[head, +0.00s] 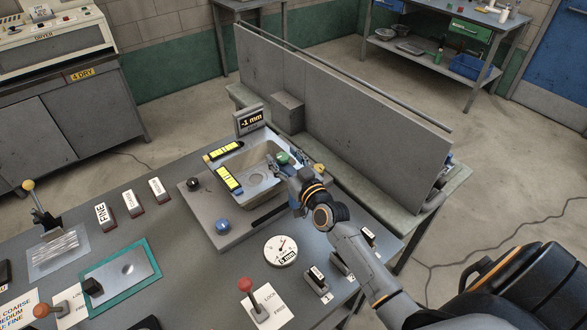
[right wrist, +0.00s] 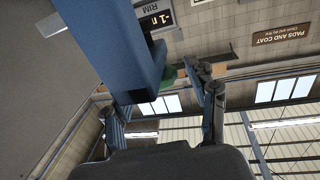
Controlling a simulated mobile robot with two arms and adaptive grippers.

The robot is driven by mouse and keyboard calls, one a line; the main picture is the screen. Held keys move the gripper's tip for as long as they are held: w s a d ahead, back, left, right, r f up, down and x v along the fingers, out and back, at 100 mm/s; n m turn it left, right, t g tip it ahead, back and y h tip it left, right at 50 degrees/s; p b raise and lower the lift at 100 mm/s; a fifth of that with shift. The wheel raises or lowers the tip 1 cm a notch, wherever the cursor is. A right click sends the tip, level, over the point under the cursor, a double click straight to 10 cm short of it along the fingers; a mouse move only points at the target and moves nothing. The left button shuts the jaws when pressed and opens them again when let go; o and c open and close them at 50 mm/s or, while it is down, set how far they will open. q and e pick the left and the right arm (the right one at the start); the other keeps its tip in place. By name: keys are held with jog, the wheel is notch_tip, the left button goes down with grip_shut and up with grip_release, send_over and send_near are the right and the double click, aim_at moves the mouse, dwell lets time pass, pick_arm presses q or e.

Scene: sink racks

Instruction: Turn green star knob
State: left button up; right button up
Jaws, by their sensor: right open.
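The green star knob (head: 282,157) sits at the back right corner of the sink unit (head: 207,206). My right gripper (head: 277,166) is open at the knob, with its fingers close around or just in front of it; contact cannot be told. In the right wrist view a small green part of the knob (right wrist: 168,76) shows between the two spread fingers, partly hidden behind a blue-grey block (right wrist: 105,45). A display (head: 249,120) behind the sink reads "-1 mm". My left gripper is not in view.
Other corner knobs are black (head: 193,184), blue (head: 222,226) and yellow (head: 320,169). Two yellow levels (head: 229,179) lie on the sink's left and back edges. A dial (head: 281,251) and a red-knobbed lever (head: 246,286) stand in front. A grey panel (head: 350,110) rises behind.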

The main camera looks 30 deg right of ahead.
jog(key=s, duration=1.1)
dwell(1.0)
jog(key=shift+s, duration=0.1)
